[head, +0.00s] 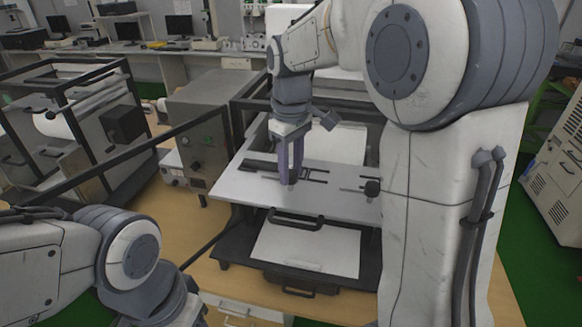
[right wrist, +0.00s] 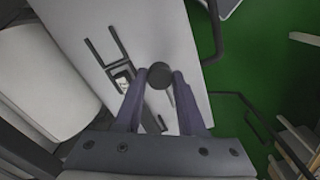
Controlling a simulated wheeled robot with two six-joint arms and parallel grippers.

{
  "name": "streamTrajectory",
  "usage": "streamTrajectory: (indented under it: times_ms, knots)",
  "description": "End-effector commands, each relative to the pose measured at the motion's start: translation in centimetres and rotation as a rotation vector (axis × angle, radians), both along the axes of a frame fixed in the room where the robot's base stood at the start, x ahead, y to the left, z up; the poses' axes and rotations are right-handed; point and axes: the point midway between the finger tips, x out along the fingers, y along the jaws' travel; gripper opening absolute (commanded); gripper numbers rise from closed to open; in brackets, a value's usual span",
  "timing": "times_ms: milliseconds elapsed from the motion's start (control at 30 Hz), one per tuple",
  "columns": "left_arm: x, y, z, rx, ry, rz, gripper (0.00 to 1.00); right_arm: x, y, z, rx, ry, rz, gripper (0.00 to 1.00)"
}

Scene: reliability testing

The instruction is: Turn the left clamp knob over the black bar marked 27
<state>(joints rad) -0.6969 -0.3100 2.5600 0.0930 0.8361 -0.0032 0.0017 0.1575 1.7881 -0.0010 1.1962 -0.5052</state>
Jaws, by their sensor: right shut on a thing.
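My right gripper (head: 291,178) reaches down to the left part of the pale plate (head: 235,187) of the bench device. In the right wrist view, my right gripper (right wrist: 160,83) has its two purple fingers on either side of a round black clamp knob (right wrist: 159,75), shut on it. In the head view the fingers hide this knob. Black bars (right wrist: 103,50) lie beside it on the plate, with a small light label (right wrist: 122,80); its number is too small to read. Another black knob (head: 372,187) sits farther right. My left arm is at the lower left, its gripper out of sight.
A black handle (head: 295,219) runs along the plate's front edge. Below it is a lower tray (head: 305,250) with a white surface. A grey control box (head: 197,150) stands to the left. Black frame posts surround the device. The wooden bench top (head: 170,222) is clear at left.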

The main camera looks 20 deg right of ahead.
Motion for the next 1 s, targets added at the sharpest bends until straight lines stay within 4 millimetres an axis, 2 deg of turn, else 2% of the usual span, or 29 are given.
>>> streamTrajectory:
  times_ms: [367, 1000]
  knots:
    - [0.0, 0.0, 0.7, 0.0, 0.0, -0.001, 0.5, 0.0, 0.0, 0.2, 0.001, -0.001, -0.228, 0.0]
    - [0.0, 0.0, 1.9, 0.0, 0.0, -0.003, 0.5, 0.0, 0.1, 0.2, 0.002, -0.002, -0.835, 0.0]
